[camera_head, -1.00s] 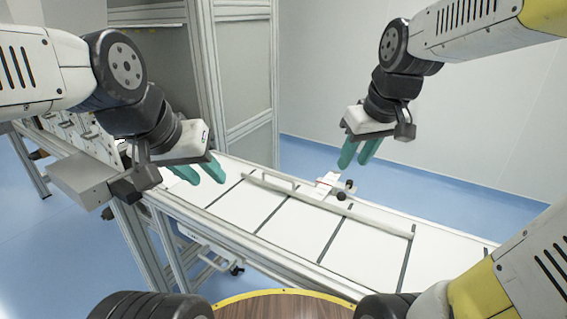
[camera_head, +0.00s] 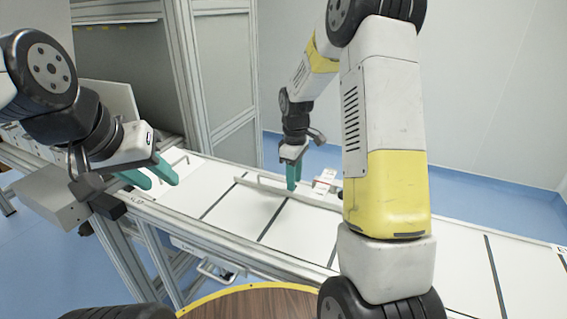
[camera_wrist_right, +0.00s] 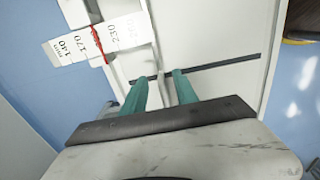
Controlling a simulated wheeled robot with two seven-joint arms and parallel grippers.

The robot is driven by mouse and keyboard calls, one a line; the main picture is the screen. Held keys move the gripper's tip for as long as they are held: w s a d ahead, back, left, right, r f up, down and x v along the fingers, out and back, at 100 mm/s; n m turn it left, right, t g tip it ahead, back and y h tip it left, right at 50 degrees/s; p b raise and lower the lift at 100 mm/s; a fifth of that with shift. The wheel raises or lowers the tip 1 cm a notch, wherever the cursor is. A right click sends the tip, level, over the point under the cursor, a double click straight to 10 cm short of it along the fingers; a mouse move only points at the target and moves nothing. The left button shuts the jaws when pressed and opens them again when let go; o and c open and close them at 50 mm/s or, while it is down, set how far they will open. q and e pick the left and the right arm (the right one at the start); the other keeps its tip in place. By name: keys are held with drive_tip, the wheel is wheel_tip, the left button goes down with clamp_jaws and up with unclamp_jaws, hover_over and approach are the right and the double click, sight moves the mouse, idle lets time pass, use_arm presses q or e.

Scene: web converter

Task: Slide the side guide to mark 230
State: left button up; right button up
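The side guide (camera_head: 270,190) is a long pale bar lying along the white bed in the head view. My right gripper (camera_head: 293,178) points down at the guide. In the right wrist view its teal fingers (camera_wrist_right: 160,90) are apart, with a part of the guide between them; contact cannot be told. My left gripper (camera_head: 152,173) is open and empty above the left end of the bed.
The white bed (camera_head: 235,210) has dark cross strips and a metal front edge. A grey cabinet frame (camera_head: 205,80) stands behind on the left. My right arm covers part of the bed at the right. Blue floor (camera_head: 470,180) is behind.

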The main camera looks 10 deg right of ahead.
drive_tip(key=shift+f, duration=2.4)
clamp_jaws()
drive_tip(key=shift+w+d, duration=0.4)
drive_tip(key=shift+w, duration=0.15)
drive_tip(key=shift+w+d, duration=0.2)
drive_tip(key=shift+w, duration=0.1)
drive_tip(key=shift+w+d, duration=0.2)
drive_tip(key=shift+w, duration=0.15)
drive_tip(key=shift+o, duration=0.2)
unclamp_jaws()
